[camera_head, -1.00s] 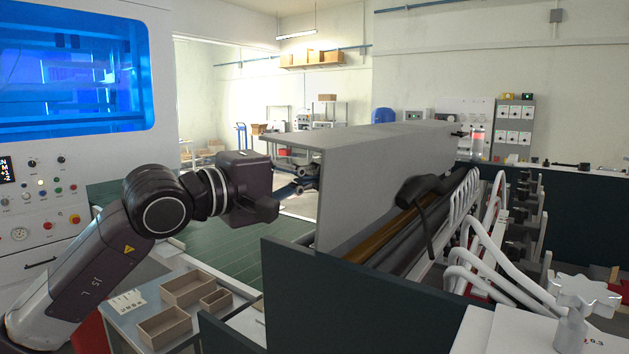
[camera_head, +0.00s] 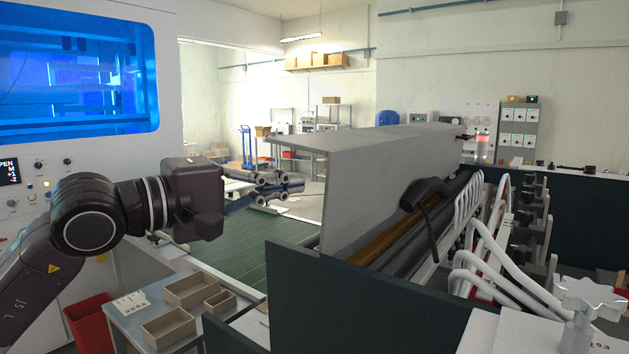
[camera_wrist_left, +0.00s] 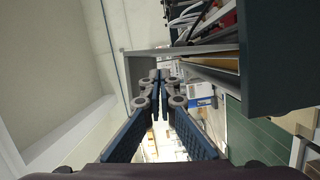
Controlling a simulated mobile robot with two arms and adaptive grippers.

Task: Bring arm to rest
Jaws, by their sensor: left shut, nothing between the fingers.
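My left arm comes in from the left in the head view. Its left gripper (camera_head: 283,186) is shut with nothing in it and points right, near the left end of the machine's grey cover (camera_head: 375,175). A small gap of view lies between the fingertips and the cover, and I see no contact. In the left wrist view the two blue-padded fingers (camera_wrist_left: 160,88) meet at their tips. My right gripper does not show in either view.
A dark green panel (camera_head: 345,305) stands in front of the machine. White hoses (camera_head: 490,275) and a star knob (camera_head: 590,293) are at the right. A low table with cardboard trays (camera_head: 169,326) and a red bin (camera_head: 88,318) are below my arm. A blue-windowed machine (camera_head: 75,75) stands at the left.

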